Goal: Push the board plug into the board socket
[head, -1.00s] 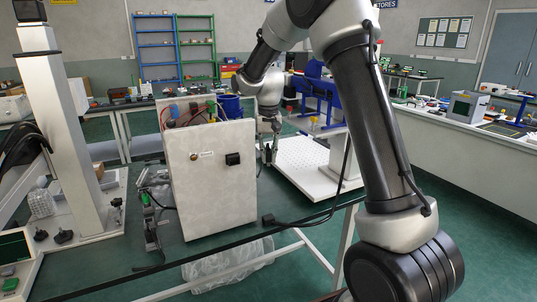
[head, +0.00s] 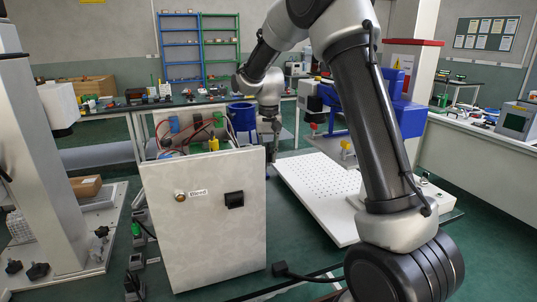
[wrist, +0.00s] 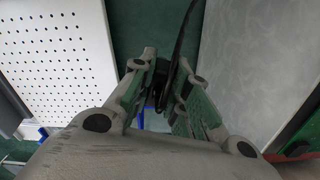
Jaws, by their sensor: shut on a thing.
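My gripper (wrist: 165,72) is shut on a dark plug (wrist: 160,88) in the wrist view. The plug is small and mostly hidden between the green-padded fingers, and a black cable rises from it. In the head view my gripper (head: 272,152) is beside the upper right edge of a pale cabinet (head: 205,250), and the plug cannot be made out there. The cabinet's front has a black square fitting (head: 234,200), perhaps the board socket, beside a small label and a brass knob (head: 180,197). The plug is apart from this fitting.
A white perforated table (head: 325,185) stands right of the cabinet; it also shows in the wrist view (wrist: 50,60). A black cable end (head: 283,270) is low in front. A grey column (head: 45,150) stands at left. Coloured parts and wires fill the cabinet's open top.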

